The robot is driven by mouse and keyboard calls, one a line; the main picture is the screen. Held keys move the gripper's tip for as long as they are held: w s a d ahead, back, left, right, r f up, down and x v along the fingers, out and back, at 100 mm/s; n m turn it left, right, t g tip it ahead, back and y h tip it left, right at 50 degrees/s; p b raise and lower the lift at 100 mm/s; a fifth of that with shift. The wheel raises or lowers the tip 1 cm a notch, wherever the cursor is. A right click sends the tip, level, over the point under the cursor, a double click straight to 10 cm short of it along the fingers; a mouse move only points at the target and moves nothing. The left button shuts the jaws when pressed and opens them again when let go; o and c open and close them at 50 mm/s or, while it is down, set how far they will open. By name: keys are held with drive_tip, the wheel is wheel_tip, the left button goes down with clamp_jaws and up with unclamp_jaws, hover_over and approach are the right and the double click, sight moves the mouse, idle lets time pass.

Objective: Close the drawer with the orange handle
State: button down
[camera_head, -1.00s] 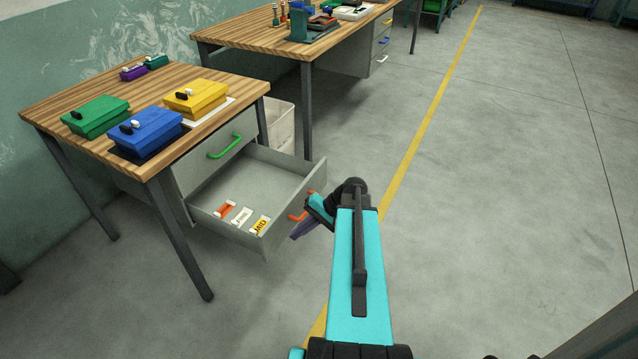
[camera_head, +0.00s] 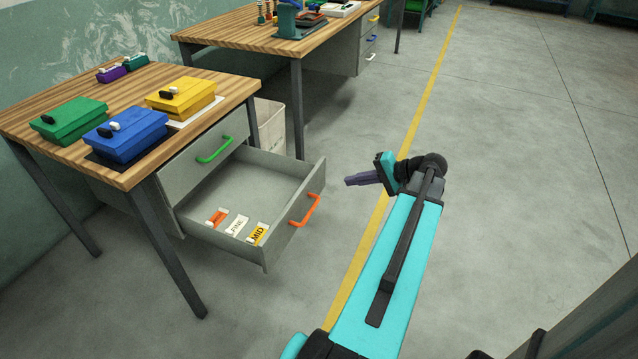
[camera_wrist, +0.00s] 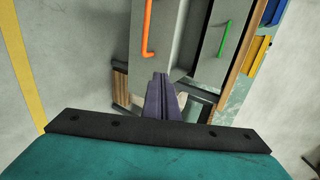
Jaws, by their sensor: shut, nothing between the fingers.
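The drawer (camera_head: 282,238) with the orange handle (camera_head: 306,210) is pulled well out below the nearer wooden table. Several labelled tags lie inside it near its front left side. My gripper (camera_head: 348,181) is shut and empty, to the right of the drawer front and apart from the handle. In the wrist view the shut fingers (camera_wrist: 161,80) point toward the grey drawer front (camera_wrist: 180,25), and the orange handle (camera_wrist: 148,28) shows above and left of the fingertips.
A shut drawer with a green handle (camera_head: 214,150) sits above the open one. Green (camera_head: 68,122), blue (camera_head: 126,136) and yellow (camera_head: 181,96) boxes stand on the nearer table (camera_head: 140,176). A pale bin (camera_head: 270,124) stands behind the drawer.

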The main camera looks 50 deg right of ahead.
drive_tip(key=shift+s+d, duration=0.1)
drive_tip(key=shift+s, duration=0.05)
approach(309, 182)
wheel_tip(309, 182, down, 3)
drive_tip(key=w, duration=0.3)
drive_tip(key=shift+w+a+f, duration=0.1)
drive_tip(key=shift+w+a, duration=0.1)
drive_tip(key=shift+a, duration=0.2)
drive_tip(key=shift+w+a, duration=0.15)
drive_tip(key=shift+w, duration=0.5)
